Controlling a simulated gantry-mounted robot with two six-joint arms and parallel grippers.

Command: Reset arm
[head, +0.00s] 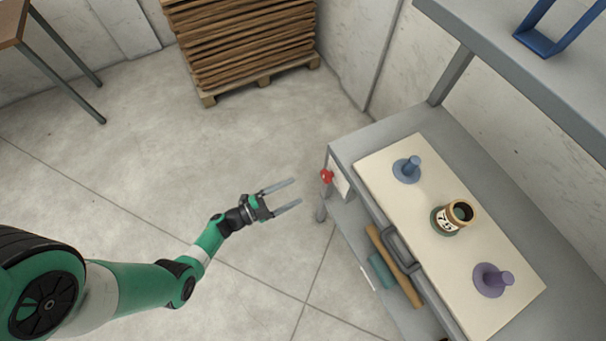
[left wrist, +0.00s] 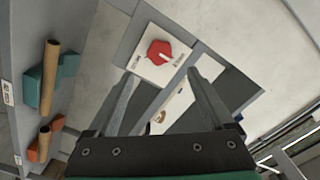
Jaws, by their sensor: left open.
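My left gripper (head: 283,197) is open and empty. It hangs over the floor to the left of the workbench, apart from it. In the left wrist view its two fingers (left wrist: 160,95) are spread, with a red knob (left wrist: 158,52) on a white plate beyond them. The red knob (head: 326,176) also shows at the bench corner in the head view. My right gripper is not in view.
Stacked wood (head: 245,45) stands behind. Open floor surrounds my left gripper.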

